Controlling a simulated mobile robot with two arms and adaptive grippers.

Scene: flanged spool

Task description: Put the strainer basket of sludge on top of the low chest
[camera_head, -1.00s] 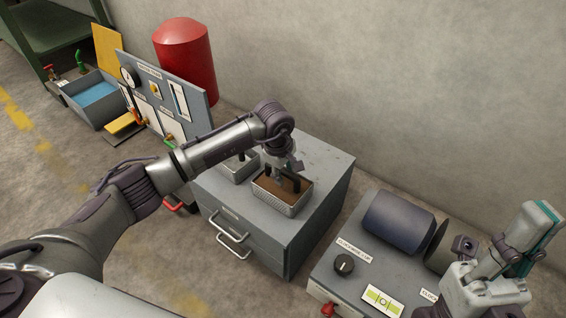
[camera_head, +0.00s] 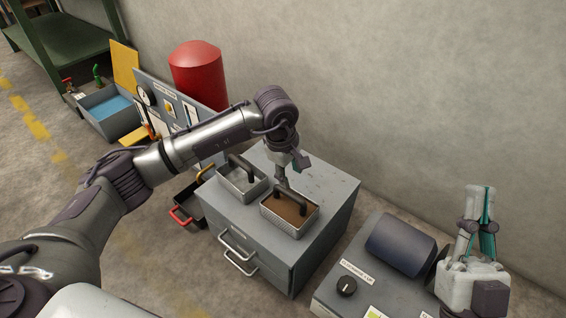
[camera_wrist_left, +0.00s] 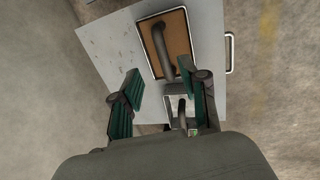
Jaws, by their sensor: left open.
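The strainer basket of sludge (camera_head: 300,232), a mesh-sided tray with brown contents and a dark arched handle, sits upright on top of the grey low chest (camera_head: 330,190). In the left wrist view the brown basket (camera_wrist_left: 178,30) and its handle lie beyond the fingertips. My left gripper (camera_head: 290,170) is over the chest, just behind and above the basket handle, and partly hidden by its own wrist. It is open and empty in the left wrist view (camera_wrist_left: 160,75). My right gripper (camera_head: 480,215) points up at the right; its finger gap is unclear.
A second basket (camera_head: 234,186) with pale contents stands beside it on the chest. A dark tray with a red handle (camera_head: 182,212) is left of the chest. A grey machine with a dark drum (camera_head: 400,245) stands at right. The chest's rear right top is clear.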

